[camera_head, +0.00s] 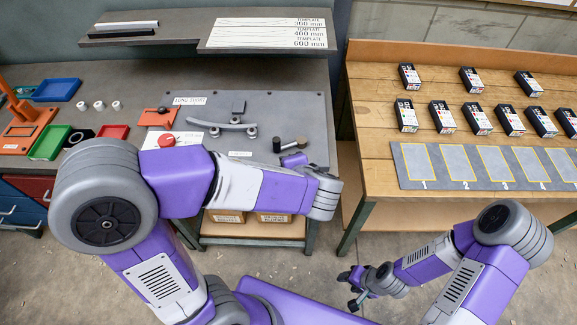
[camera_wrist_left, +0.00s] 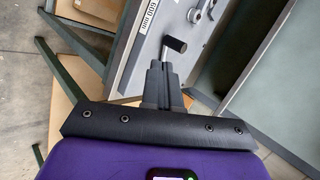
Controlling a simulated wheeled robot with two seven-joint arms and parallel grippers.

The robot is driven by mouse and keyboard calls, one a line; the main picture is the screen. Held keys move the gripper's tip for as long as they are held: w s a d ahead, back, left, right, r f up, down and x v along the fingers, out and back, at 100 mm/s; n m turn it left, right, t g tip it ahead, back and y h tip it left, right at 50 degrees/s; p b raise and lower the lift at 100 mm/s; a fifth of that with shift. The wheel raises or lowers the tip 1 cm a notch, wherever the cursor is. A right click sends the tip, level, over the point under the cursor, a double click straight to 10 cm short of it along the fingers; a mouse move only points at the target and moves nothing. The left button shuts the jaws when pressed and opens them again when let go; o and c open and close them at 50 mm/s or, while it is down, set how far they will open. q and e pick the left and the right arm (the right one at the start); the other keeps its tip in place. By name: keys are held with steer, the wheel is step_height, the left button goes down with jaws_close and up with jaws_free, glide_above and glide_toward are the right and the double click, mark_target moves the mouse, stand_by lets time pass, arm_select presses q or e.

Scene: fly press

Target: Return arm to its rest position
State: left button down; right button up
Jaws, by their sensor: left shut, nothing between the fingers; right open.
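My left arm reaches in from the left across the front of the grey bench (camera_head: 315,120). Its gripper (camera_head: 294,160) is mostly hidden behind the arm in the head view. In the left wrist view my left gripper (camera_wrist_left: 164,68) has its fingers together with nothing between them. A lever with a black grip (camera_wrist_left: 175,45) lies just beyond the fingertips, and it also shows in the head view as a black-gripped lever (camera_head: 290,145). My right gripper (camera_head: 350,283) is open and empty, low over the floor in front of the wooden table.
The bending fixture (camera_head: 222,125) with a curved strip sits on the grey bench. Small trays, including a green one (camera_head: 48,142), stand at left. A template shelf (camera_head: 265,32) overhangs the back. The wooden table (camera_head: 380,120) at right holds several boxes and a numbered mat (camera_head: 408,184).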

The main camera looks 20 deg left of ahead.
arm_select(q)
steer(key=shift+s+d+r, duration=0.1)
steer(key=shift+s+r, duration=0.1)
steer(key=s+d+f+n+g+h, duration=0.2)
steer(key=s+f+g+h, duration=0.1)
steer(key=f, duration=0.5)
steer(key=s+d+f+n+g+h, duration=0.1)
steer(key=s+d+f+g+h, duration=0.25)
steer(key=f, duration=0.55)
steer(key=s+d+f+n+g+h, duration=0.2)
steer(key=s+f+g+h, duration=0.1)
steer(key=f, duration=0.5)
step_height(320, 180, down, 10)
steer(key=s+a+n+t, duration=0.1)
steer(key=a+n+t, duration=0.1)
steer(key=n, duration=0.5)
steer(key=shift+a+f+n+t+h, duration=0.15)
steer(key=shift+a+n+t+h, duration=0.2)
steer(key=shift+n+t, duration=0.1)
